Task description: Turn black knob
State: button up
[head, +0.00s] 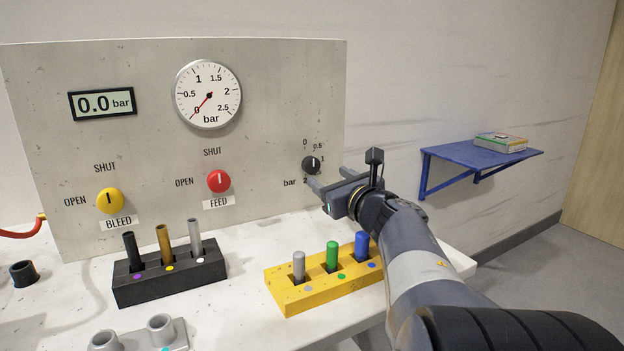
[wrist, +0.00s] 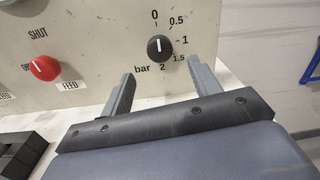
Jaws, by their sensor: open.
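The black knob (head: 311,164) is on the right side of the upright panel, with a bar scale around it. In the wrist view the black knob (wrist: 160,48) shows a white line pointing up, close to the 0 mark. My gripper (head: 330,176) is open and empty, just in front of the panel beside the knob. In the wrist view its two fingers (wrist: 160,77) are spread, with the knob beyond them and between their tips, nearer the right finger. The fingers do not appear to touch the knob.
The panel also bears a red FEED knob (head: 218,181), a yellow BLEED knob (head: 110,200), a dial gauge (head: 208,95) and a display (head: 102,103) reading 0.0 bar. Below stand a yellow block (head: 291,302) and a black block (head: 170,288) with pegs. A blue shelf (head: 476,153) is at right.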

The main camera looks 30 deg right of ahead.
aim_at(313, 167)
jog(key=w, duration=0.7)
jog(key=shift+w, duration=0.2)
jog(key=c, duration=1)
